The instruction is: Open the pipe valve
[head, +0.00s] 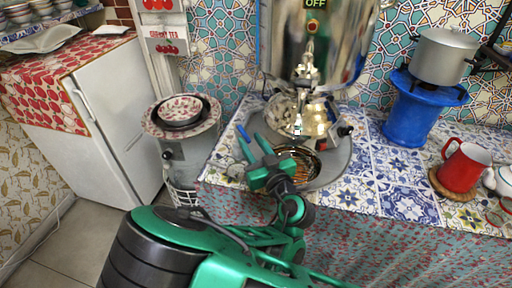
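A large shiny metal samovar (345,45) stands at the back of the tiled table, with a green OFF sign on its upper front. A brass-and-silver tap (306,74) sticks out of its front, with a small upright handle (310,24) above it. This looks like the pipe valve; its exact setting is too small to tell. A shiny rounded metal teapot (312,118) sits below the tap. My gripper (250,142) is low and left of the tap, apart from it, above the table's left edge. Its fingers look spread and empty.
A round metal tray (335,165) with a dark bowl (300,165) lies below the tap. A red mug (463,166) and a blue stove (411,112) with a pot (443,56) stand right. A stool (187,150) with bowls stands left, beside a white fridge (113,115).

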